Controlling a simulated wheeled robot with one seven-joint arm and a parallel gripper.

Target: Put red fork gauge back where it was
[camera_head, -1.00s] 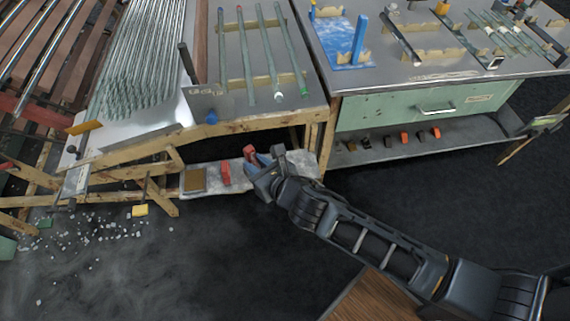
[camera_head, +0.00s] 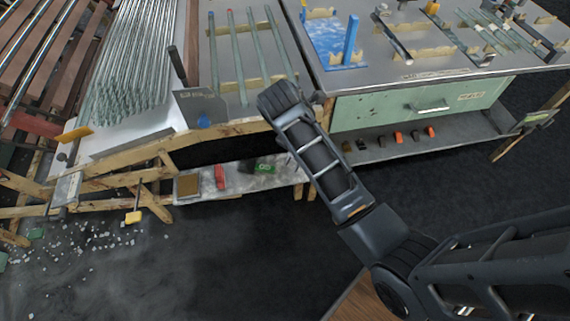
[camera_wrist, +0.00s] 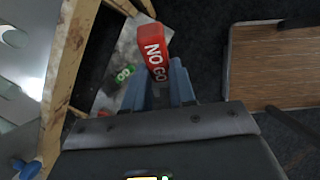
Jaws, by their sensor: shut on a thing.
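The red fork gauge (camera_wrist: 153,48), marked "NO GO", stands out between the two blue fingers of my gripper (camera_wrist: 171,85) in the wrist view. The fingers are shut on it, and it is held in the air. In the head view my gripper and the gauge are hidden behind my arm. A green gauge marked "GO" lies on the low shelf in the wrist view (camera_wrist: 125,73); a green piece also shows there in the head view (camera_head: 263,168). Left of it on the shelf is another red block (camera_head: 220,176), beside a brown pad (camera_head: 188,186).
The low shelf (camera_head: 240,181) sits under a wood-edged bench with glass tubes (camera_head: 238,55) on racks. A green-drawer bench (camera_head: 425,108) stands to the right, small blocks on its lower shelf. White shards (camera_head: 105,232) litter the floor at left. A wooden top (camera_wrist: 278,66) shows in the wrist view.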

